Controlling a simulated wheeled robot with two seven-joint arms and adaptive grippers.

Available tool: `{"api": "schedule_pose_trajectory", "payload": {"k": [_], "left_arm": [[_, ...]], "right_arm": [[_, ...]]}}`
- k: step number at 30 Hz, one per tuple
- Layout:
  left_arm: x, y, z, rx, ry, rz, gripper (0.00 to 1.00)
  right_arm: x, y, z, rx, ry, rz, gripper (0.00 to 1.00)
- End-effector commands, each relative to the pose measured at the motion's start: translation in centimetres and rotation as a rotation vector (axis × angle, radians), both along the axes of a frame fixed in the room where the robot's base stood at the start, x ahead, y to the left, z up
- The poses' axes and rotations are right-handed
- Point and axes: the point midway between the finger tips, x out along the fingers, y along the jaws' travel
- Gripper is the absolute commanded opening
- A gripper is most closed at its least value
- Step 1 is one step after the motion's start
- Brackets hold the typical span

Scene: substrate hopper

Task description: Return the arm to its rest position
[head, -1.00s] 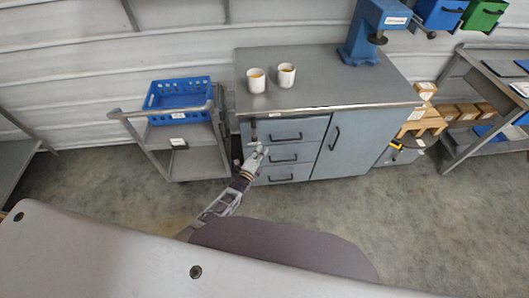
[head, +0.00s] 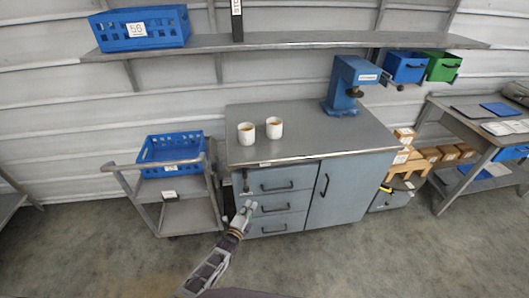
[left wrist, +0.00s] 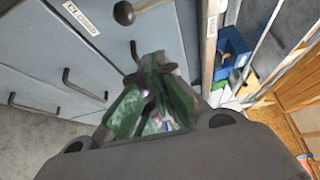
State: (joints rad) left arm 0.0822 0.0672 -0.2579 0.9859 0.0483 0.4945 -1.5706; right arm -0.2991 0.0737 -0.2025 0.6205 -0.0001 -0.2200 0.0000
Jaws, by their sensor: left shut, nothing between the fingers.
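My left arm (head: 215,263) reaches from the bottom of the head view toward the grey-blue cabinet (head: 338,182). My left gripper (head: 244,208) is shut and empty, in front of the cabinet's left edge beside the drawer handles. I cannot tell whether it touches the cabinet. In the left wrist view, the gripper's green-padded fingers (left wrist: 152,92) are together, with the cabinet's drawer fronts (left wrist: 60,60) and dark handles behind. My right gripper is not in view.
Two white cups (head: 246,133) and a blue press (head: 350,88) stand on the cabinet top. A trolley (head: 186,217) with a blue crate (head: 172,151) stands left of the cabinet. A wall shelf (head: 290,42) runs above. The floor (head: 370,260) in front is clear.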

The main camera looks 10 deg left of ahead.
Motion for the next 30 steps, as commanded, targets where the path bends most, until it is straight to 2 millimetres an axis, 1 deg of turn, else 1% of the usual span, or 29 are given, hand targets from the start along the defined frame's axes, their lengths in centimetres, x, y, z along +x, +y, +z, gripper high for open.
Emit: {"api": "schedule_pose_trajectory", "payload": {"k": [8, 14, 23, 30], "left_arm": [[0.0, 0.0, 0.0, -0.035, 0.008, 0.001, 0.0], [0.0, 0.0, -0.4, -0.159, 0.052, 0.006, 0.0], [-0.2, 0.1, -2.4, -0.431, 0.208, 0.041, 0.0], [-0.9, 0.4, -5.3, -0.639, 0.362, 0.104, 0.0]], "right_arm": [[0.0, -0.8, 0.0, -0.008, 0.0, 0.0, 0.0], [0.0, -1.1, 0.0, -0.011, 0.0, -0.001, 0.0], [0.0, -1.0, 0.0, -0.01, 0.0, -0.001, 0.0], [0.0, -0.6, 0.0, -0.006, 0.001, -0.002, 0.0]]}}
